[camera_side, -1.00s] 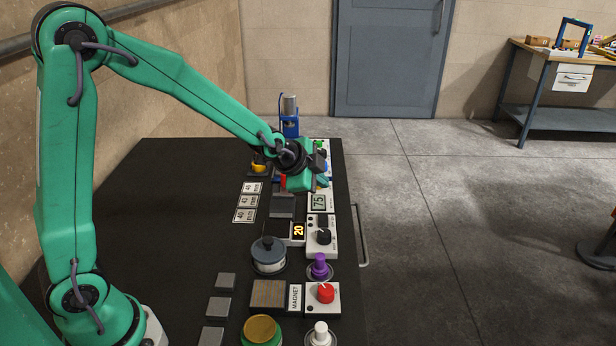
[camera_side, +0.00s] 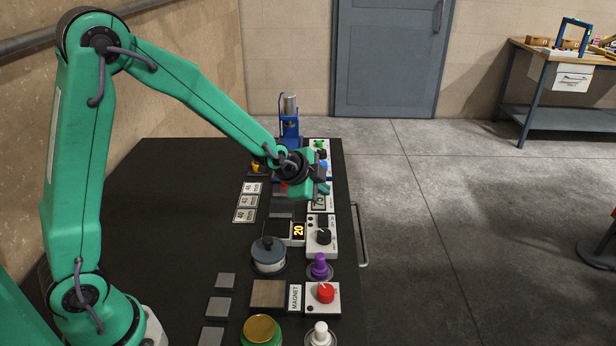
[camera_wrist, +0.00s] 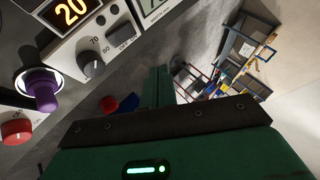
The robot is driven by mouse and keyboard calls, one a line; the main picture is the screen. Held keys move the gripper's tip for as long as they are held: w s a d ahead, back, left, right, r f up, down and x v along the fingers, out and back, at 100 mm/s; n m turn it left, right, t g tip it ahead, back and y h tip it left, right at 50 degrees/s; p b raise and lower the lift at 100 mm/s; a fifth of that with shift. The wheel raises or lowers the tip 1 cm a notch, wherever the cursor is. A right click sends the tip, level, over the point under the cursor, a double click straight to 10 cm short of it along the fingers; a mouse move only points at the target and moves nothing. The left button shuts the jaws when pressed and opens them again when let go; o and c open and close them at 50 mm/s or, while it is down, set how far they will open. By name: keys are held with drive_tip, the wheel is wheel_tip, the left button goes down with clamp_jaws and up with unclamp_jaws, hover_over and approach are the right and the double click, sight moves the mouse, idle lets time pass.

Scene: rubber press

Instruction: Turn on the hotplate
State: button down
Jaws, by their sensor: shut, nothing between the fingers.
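The unit with the black knob (camera_side: 323,237) is a white box beside an orange "20" display (camera_side: 299,231) and a dark flat plate (camera_side: 277,230). In the wrist view the black knob (camera_wrist: 92,63) shows at upper left, with "70", "80" and "ON OFF" marks around it and the "20" display (camera_wrist: 71,11) beyond. My gripper (camera_side: 323,188) is above the unit with the "75" display, farther back than the black knob and apart from it. In the wrist view its fingers (camera_wrist: 158,85) are together and empty.
A purple knob (camera_side: 320,267), a red knob (camera_side: 326,293) and a grey lidded pot (camera_side: 268,255) stand nearer the camera. A blue press (camera_side: 290,122) stands at the back. The left part of the black table (camera_side: 150,220) is clear.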

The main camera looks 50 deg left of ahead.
sight(320, 220)
drive_tip(key=shift+w+a+f, duration=0.1)
drive_tip(key=shift+f, duration=1)
drive_tip(key=shift+w+a+f, duration=0.15)
drive_tip(key=shift+f, duration=0.95)
drive_tip(key=shift+w+a+f, duration=0.1)
drive_tip(key=shift+f, duration=1)
drive_tip(key=shift+w+a+f, duration=0.1)
drive_tip(key=shift+f, duration=0.55)
drive_tip(key=shift+r, duration=0.1)
idle(0.5)
drive_tip(key=shift+r, duration=0.6)
drive_tip(key=shift+r, duration=0.1)
drive_tip(key=shift+s+d+r, duration=0.1)
drive_tip(key=shift+r, duration=0.65)
drive_tip(key=shift+s+d+r, duration=0.15)
drive_tip(key=shift+r, duration=0.65)
drive_tip(key=shift+s+d+r, duration=0.1)
drive_tip(key=shift+r, duration=0.65)
drive_tip(key=shift+r, duration=0.1)
